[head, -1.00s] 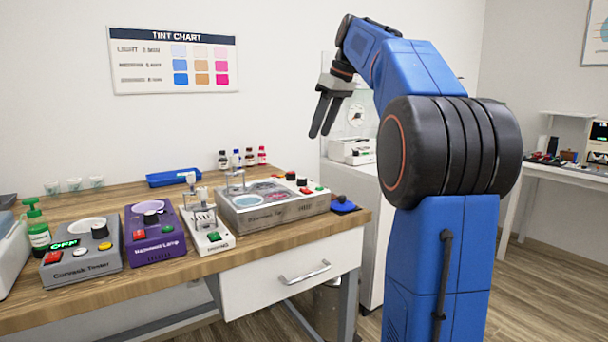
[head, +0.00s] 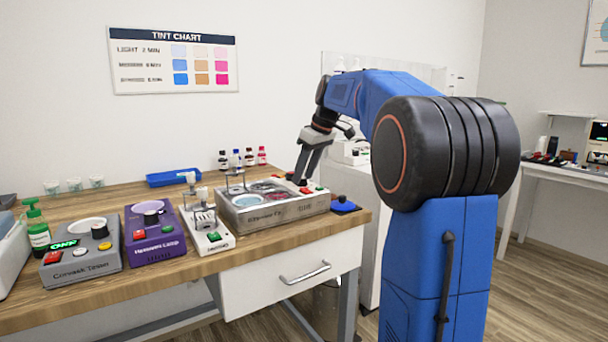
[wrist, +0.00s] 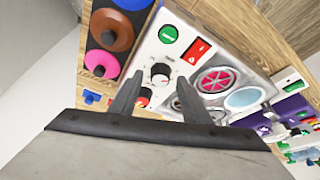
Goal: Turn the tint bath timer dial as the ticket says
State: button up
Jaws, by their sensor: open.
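The tint bath (head: 265,215) is a grey box with round wells on the bench; it also shows in the wrist view (wrist: 222,65). Its timer dial (wrist: 160,72) is a black knob with a pale mark on a white panel with small, unreadable print. My gripper (head: 305,178) is open and points down over the bath's right end. In the wrist view its fingertips (wrist: 160,78) appear on either side of the dial, with gaps; I cannot tell whether they are down at its height. The fingers hide the dial in the head view. I see no readable ticket.
A green button (wrist: 168,33) and a red switch (wrist: 196,50) sit close to the dial. A dark tray with coloured round knobs (wrist: 110,32) lies beside the bath. The white device (head: 208,236) stands left of it. A tint chart (head: 172,60) hangs on the wall.

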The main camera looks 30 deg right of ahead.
jog(key=shift+f, duration=0.25)
jog(key=c, duration=1)
jog(key=shift+c, duration=0.2)
jog(key=m, duration=0.2)
jog(key=m+h, duration=0.1)
jog(key=m, duration=0.1)
jog(key=m+h, duration=0.1)
jog(key=shift+a+m, duration=0.3)
jog(key=shift+m, duration=0.1)
jog(key=shift+m+h, duration=0.9)
jog(key=shift+m, duration=1.3)
jog(key=shift+a, duration=0.1)
